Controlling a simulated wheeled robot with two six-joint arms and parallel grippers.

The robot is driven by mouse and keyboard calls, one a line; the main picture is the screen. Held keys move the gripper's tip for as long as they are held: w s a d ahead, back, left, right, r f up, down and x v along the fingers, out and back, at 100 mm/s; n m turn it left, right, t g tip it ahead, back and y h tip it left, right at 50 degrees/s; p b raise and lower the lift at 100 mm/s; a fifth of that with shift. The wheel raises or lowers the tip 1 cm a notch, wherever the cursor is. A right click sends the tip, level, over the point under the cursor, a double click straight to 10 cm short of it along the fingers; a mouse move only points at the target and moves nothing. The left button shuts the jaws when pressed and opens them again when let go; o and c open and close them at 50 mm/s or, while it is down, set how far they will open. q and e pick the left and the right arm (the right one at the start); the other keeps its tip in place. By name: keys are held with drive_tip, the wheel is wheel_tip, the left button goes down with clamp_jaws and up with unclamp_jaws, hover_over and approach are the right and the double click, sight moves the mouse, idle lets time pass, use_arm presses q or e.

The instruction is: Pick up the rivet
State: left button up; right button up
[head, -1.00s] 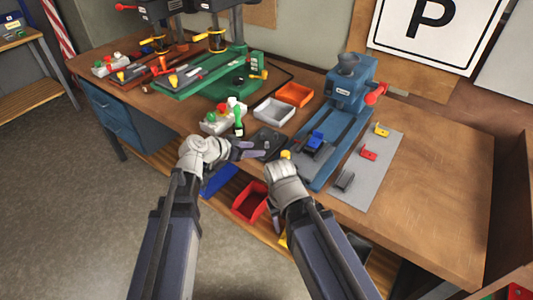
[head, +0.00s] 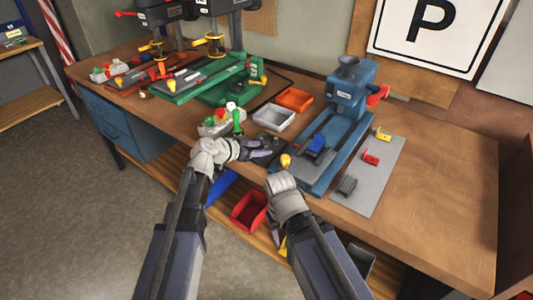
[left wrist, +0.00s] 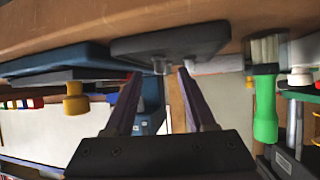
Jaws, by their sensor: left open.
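A dark plate (head: 270,140) lies on the bench; it also shows in the left wrist view (left wrist: 200,38). Two small grey metal pegs that look like rivets stand on it in the left wrist view. One rivet (left wrist: 160,67) is between the fingertips in the picture; the other (left wrist: 189,66) is by the right-hand fingertip. My left gripper (head: 258,148) is open and empty at the plate; its fingers (left wrist: 159,74) point at the pegs. I cannot tell whether they touch. My right gripper (head: 276,232) hangs at the bench's front edge, mostly hidden by its wrist.
A green-handled brush (head: 237,120) stands left of the plate; it also shows in the left wrist view (left wrist: 265,108). A blue press (head: 345,105) is to the right. Grey (head: 273,116) and orange (head: 294,99) bins stand behind.

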use_arm(q)
drive_tip(key=shift+x, duration=1.05)
clamp_jaws()
